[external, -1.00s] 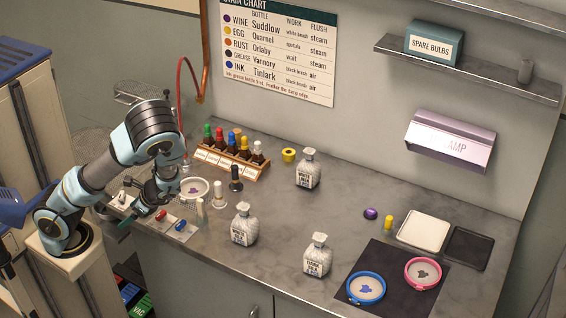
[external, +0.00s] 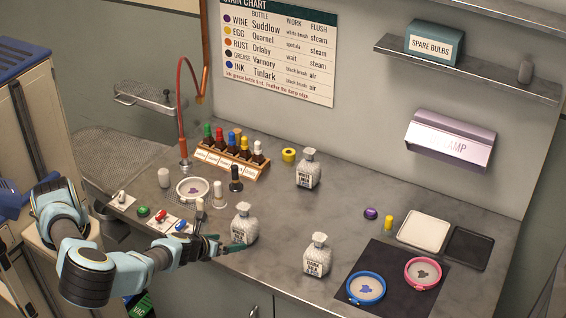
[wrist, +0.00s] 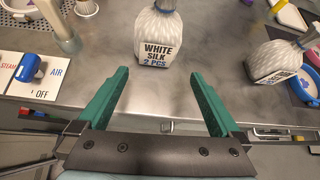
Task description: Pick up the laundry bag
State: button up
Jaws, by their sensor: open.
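Three whitish laundry bags with tied necks and printed labels stand upright on the counter. The nearest laundry bag (external: 243,222) is at the counter's front middle; in the wrist view this bag (wrist: 157,30) reads "WHITE SILK 2 PCS". A second laundry bag (external: 317,258) stands to its right; it also shows in the wrist view (wrist: 268,62), label unreadable. A third laundry bag (external: 308,168) stands at the back. My gripper (external: 226,243) is open and empty at the counter's front edge. In the wrist view its green fingers (wrist: 158,76) point at the White Silk bag, which is centred just beyond the fingertips.
Left of the nearest bag are a switch panel (external: 167,222) and short upright posts. A rack of dropper bottles (external: 232,152) is behind. A dark mat (external: 400,262) with blue and pink hoops lies at the right. Counter between the bags is clear.

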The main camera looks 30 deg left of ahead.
aim_at(239, 227)
jog(key=w+b, duration=0.1)
jog(key=w+t+b, duration=0.1)
jog(key=w, duration=0.1)
jog(key=w+t+y+b, duration=0.1)
jog(key=w, duration=0.1)
jog(key=shift+w+a+f, duration=0.1)
jog(key=shift+f, duration=0.2)
jog(key=shift+w+r+t, duration=0.2)
jog(key=shift+w+t, duration=0.1)
jog(key=shift+w, duration=0.5)
jog(key=p+x, duration=0.1)
jog(key=x, duration=0.5)
jog(key=shift+w+a+f+p, duration=0.1)
jog(key=shift+w+f+p, duration=0.15)
jog(key=shift+w+p, duration=0.1)
jog(key=c, duration=1.2)
jog(key=shift+r, duration=0.1)
jog(key=shift+c, duration=0.2)
